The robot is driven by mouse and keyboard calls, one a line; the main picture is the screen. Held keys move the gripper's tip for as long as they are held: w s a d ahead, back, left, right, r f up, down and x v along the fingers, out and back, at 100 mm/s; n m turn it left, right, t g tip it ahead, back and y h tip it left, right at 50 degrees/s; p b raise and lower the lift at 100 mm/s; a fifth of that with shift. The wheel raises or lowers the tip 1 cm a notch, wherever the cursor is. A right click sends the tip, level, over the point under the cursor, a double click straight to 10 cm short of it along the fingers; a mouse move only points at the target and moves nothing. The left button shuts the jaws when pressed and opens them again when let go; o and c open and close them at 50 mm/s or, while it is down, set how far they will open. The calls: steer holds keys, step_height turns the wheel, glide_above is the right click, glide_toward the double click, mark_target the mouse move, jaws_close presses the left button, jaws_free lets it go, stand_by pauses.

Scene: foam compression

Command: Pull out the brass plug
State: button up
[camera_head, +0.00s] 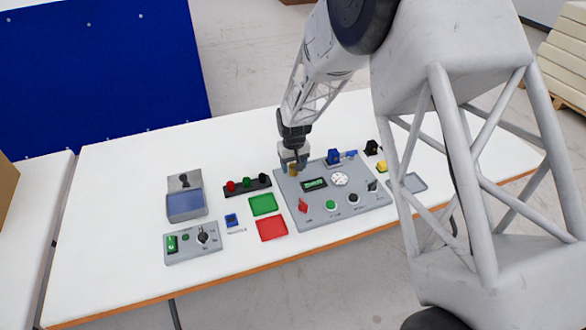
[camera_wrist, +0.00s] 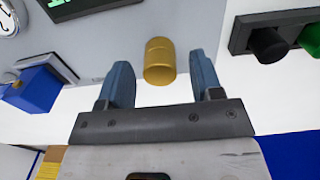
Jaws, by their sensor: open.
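The brass plug (camera_wrist: 159,60) is a short gold cylinder near the edge of the grey control panel. In the head view the plug (camera_head: 293,170) shows at the panel's upper left corner, just under my gripper (camera_head: 291,160). In the wrist view my gripper (camera_wrist: 163,85) is open, with one blue-grey finger on each side of the plug. There are gaps between the plug and both fingers, and nothing is held. Whether the fingertips reach past the plug's end is hard to tell. The plug's seat in the panel is hidden.
The grey panel (camera_head: 340,208) carries a display (camera_head: 314,184), a white dial (camera_head: 339,179), knobs and a blue part (camera_head: 333,157). A black strip with colored knobs (camera_head: 247,185) lies close on the left. Green (camera_head: 263,204) and red (camera_head: 272,228) trays lie nearby. The white table's back is clear.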

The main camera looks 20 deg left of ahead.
jaws_close()
steer(key=shift+r, duration=0.35)
steer(key=shift+r, duration=0.75)
steer(key=shift+r, duration=1)
steer(key=shift+r, duration=0.75)
steer(key=shift+r, duration=0.15)
